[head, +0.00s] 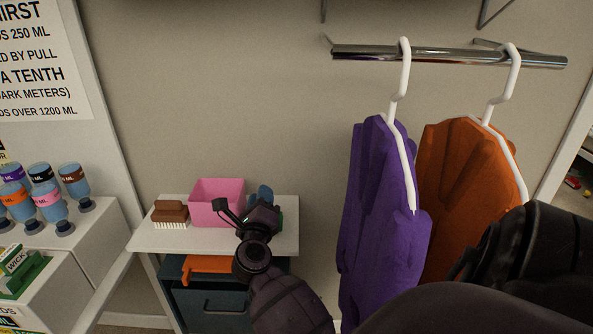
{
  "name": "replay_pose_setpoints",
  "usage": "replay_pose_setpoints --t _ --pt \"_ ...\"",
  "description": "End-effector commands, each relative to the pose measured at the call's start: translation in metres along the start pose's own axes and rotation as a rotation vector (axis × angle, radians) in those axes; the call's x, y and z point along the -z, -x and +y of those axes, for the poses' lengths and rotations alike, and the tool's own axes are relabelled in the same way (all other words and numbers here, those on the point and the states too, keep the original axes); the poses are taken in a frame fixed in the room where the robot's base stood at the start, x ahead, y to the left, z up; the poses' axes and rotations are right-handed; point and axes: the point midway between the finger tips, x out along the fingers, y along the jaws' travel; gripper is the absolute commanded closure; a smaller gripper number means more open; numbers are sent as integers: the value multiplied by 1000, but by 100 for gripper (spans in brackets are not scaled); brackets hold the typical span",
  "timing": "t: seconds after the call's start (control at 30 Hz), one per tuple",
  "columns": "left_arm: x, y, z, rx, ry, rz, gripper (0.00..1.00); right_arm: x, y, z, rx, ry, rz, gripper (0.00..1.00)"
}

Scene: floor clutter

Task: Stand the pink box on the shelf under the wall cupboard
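The pink box (207,188), an open-topped bin, stands upright on a white shelf top (205,239) against the wall. My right gripper (236,210) is at the box's front right side, overlapping it in the head view. One dark fingertip shows against the pink front wall. The other finger is not clear, and I cannot tell whether the gripper touches or grips the box. My gripper and wrist hide the box's right part. My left gripper is not in view. No wall cupboard shows in this view.
Purple (375,220) and orange (455,180) garments hang from a rail (450,56) at right. Several bottles (48,200) stand at left.

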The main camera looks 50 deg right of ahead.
Motion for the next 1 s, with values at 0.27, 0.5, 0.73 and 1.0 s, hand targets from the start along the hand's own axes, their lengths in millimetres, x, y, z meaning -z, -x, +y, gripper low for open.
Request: replay_pose_setpoints --t 0.27,0.5,0.73,1.0 --pt "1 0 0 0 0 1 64 9 67 19 24 655 -432 71" --pt "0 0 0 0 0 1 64 36 136 56 -30 1147 -755 71" --pt "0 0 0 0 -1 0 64 95 210 89 -136 1617 -1068 71" --pt "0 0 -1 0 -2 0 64 178 284 98 -279 2086 -1383 71"
